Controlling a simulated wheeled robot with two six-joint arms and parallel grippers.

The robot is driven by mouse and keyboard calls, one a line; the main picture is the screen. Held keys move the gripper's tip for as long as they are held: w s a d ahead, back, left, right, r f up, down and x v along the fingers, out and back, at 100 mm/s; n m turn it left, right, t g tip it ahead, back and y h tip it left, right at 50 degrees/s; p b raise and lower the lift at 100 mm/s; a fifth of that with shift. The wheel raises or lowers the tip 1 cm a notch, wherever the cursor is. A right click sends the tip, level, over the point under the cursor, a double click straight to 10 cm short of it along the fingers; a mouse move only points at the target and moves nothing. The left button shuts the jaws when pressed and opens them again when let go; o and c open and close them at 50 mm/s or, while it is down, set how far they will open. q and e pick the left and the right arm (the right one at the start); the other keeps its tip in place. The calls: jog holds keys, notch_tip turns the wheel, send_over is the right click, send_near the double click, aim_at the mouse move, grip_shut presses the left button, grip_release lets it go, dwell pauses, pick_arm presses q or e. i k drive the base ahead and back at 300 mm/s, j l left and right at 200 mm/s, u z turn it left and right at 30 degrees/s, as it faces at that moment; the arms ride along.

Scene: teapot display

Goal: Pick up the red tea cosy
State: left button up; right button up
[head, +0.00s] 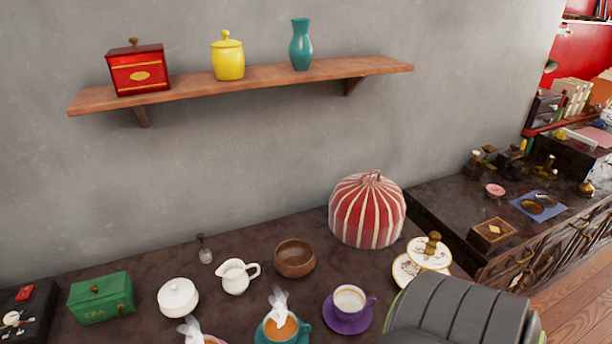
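The red tea cosy (367,210) is dome-shaped with cream stripes and a small knot on top. It stands upright on the dark table (240,312) near the wall, right of the brown bowl. Whether anything is under it is hidden. A dark grey ribbed rounded form, which may be part of my own arm, fills the bottom right, in front of the cosy and apart from it in the picture. No gripper fingers show in the head view.
A brown bowl (294,259) and a white creamer (237,276) stand left of the cosy. A purple cup (349,301) and steaming teal cup (281,328) are in front. A tiered plate stand (428,252) is close on its right. A wooden shelf (240,84) hangs above.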

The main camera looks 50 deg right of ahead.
aim_at(366, 212)
jog(key=z, duration=2.15)
jog(key=l+u, duration=0.1)
jog(key=l, duration=1.15)
